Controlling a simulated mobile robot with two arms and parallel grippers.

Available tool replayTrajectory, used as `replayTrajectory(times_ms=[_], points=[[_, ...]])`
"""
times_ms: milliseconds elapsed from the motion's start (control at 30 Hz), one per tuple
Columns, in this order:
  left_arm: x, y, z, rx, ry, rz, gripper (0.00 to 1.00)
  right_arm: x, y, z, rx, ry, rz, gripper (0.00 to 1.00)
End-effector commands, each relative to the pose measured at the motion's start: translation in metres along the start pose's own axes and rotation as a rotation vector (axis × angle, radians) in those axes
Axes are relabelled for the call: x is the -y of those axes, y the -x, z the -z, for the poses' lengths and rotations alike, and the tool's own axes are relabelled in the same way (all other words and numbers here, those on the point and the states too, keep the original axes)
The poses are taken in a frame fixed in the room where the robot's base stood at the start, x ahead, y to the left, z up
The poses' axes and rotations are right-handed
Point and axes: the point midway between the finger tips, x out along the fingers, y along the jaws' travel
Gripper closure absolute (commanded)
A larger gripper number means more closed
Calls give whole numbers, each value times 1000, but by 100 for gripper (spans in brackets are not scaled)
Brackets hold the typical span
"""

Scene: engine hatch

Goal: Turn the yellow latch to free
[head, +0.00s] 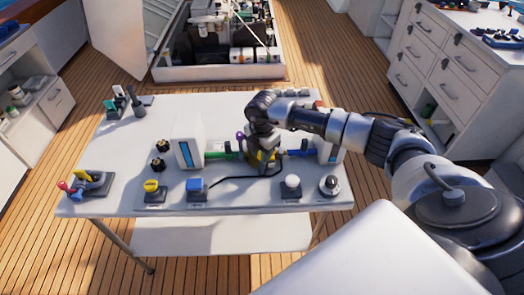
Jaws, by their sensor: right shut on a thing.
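My right gripper (262,150) points down over the middle of the white table, between two white upright blocks. It is shut on the yellow latch (262,157), of which only small yellow parts show around the dark fingers. The gripper and wrist hide most of the latch, so its turn angle cannot be told. A green tube (222,154) leads to it from the left block and a blue tube (297,153) from the right side. My left gripper is not in view.
The white table (235,200) carries a yellow-topped control (152,187), a blue button (195,186), a white knob (291,183) and a silver-black knob (329,184) along its front. Coloured handles (90,183) lie at left. An open engine hatch (220,70) stands behind.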

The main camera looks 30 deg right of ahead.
Motion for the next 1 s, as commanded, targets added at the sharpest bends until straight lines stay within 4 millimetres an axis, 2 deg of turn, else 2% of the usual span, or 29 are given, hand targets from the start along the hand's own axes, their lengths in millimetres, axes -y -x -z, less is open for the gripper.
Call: replayTrajectory(times_ms=[67, 100, 233, 567, 667, 1000], points=[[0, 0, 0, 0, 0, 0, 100, -1, 1, -1, 2, 0, -3, 94], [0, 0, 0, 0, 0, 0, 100, -1, 1, -1, 2, 0, -3, 65], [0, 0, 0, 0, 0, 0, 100, 0, 1, 0, 1, 1, -2, 45], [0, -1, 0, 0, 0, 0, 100, -1, 4, 0, 0, 1, -3, 45], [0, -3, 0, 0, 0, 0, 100, -1, 15, -1, 1, 1, -5, 45], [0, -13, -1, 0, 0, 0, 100, -1, 81, -1, 3, 2, -6, 45]])
